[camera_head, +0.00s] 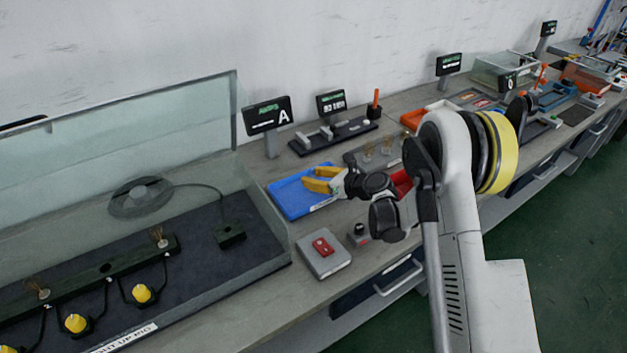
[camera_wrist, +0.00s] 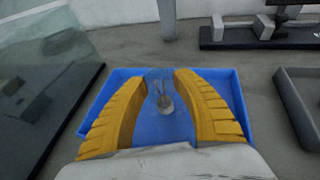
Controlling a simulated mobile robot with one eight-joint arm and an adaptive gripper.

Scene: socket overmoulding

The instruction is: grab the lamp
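A small clear glass lamp with a grey base (camera_wrist: 165,104) shows in the wrist view, inside the blue tray. My gripper (camera_wrist: 162,76) has two yellow fingers, one on each side of the lamp's glass. The fingers are apart, and I see no clear grip on the lamp. In the head view my gripper (camera_head: 308,178) reaches over the blue tray (camera_head: 290,206) from the right. I cannot make out the lamp in the tray there. Other lamps (camera_head: 377,148) stand in a grey holder behind my gripper.
A glass-screened test rig (camera_head: 240,265) with lamps and yellow knobs stands left of the tray. A grey box with a red switch (camera_head: 323,250) sits in front. Sign A (camera_head: 268,118) and a dark fixture (camera_head: 334,137) stand behind. A grey tray wall (camera_wrist: 293,105) is close on the right.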

